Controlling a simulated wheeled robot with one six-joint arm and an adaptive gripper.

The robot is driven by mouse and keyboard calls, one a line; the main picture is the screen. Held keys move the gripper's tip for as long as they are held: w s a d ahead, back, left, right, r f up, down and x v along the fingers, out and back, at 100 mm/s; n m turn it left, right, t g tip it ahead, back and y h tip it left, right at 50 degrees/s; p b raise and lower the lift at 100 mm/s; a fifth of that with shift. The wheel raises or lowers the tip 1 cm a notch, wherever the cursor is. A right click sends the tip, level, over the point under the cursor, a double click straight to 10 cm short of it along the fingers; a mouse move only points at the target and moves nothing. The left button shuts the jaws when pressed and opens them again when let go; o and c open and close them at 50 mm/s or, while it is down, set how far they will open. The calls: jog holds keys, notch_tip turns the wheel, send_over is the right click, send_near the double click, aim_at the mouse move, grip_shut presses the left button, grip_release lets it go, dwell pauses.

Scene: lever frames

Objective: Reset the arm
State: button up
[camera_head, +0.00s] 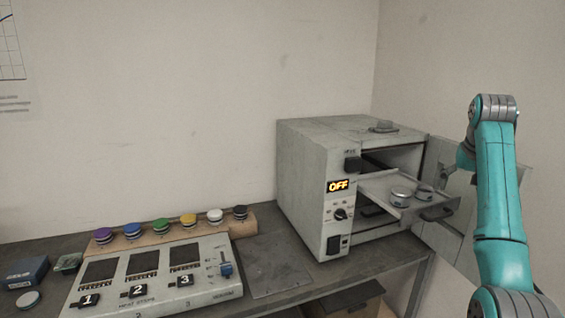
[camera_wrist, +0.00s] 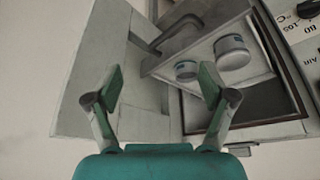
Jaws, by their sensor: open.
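My teal arm rises at the right in the head view and bends over toward the oven. My gripper (camera_wrist: 160,92) shows in the wrist view with its two fingers spread wide and nothing between them. It faces the open oven door (camera_wrist: 95,85) and the pulled-out tray (camera_wrist: 165,62). In the head view my gripper is mostly hidden behind my arm. I cannot tell the exact gap between the fingers and the tray or door.
The grey oven (camera_head: 305,190) reads OFF, with its tray (camera_head: 380,185) out, holding a larger tin (camera_head: 401,197) and a smaller tin (camera_head: 424,193). A control panel (camera_head: 150,275), several coloured-lidded containers (camera_head: 160,226) and a blue box (camera_head: 25,272) occupy the bench's left.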

jog(key=a+f+n+t, duration=0.1)
jog(key=a+f, duration=0.2)
jog(key=f, duration=1.2)
jog(key=a+f+t, duration=0.1)
jog(key=a+f, duration=0.3)
jog(key=f, duration=1)
jog(key=s+a+f+n+t, duration=0.1)
jog(key=s+a+f, duration=0.4)
jog(key=s+f, duration=0.5)
jog(key=s+a+f+n+t, duration=0.1)
jog(key=s+a+f+t, duration=0.1)
jog(key=s+a+f, duration=0.55)
jog(key=s+a+f+t, duration=0.1)
jog(key=s+a+f, duration=0.2)
jog(key=s, duration=0.9)
jog(key=s+a+f+t, duration=0.2)
jog(key=s+a, duration=0.1)
jog(key=s, duration=1)
jog(key=s+a+r+n+t+y, duration=0.2)
jog(key=s+a+r, duration=0.1)
jog(key=s+r, duration=1.5)
jog(key=s, duration=0.3)
jog(key=shift+s+r+t, duration=0.2)
jog(key=shift+s+t, duration=0.05)
jog(key=shift+t, duration=0.05)
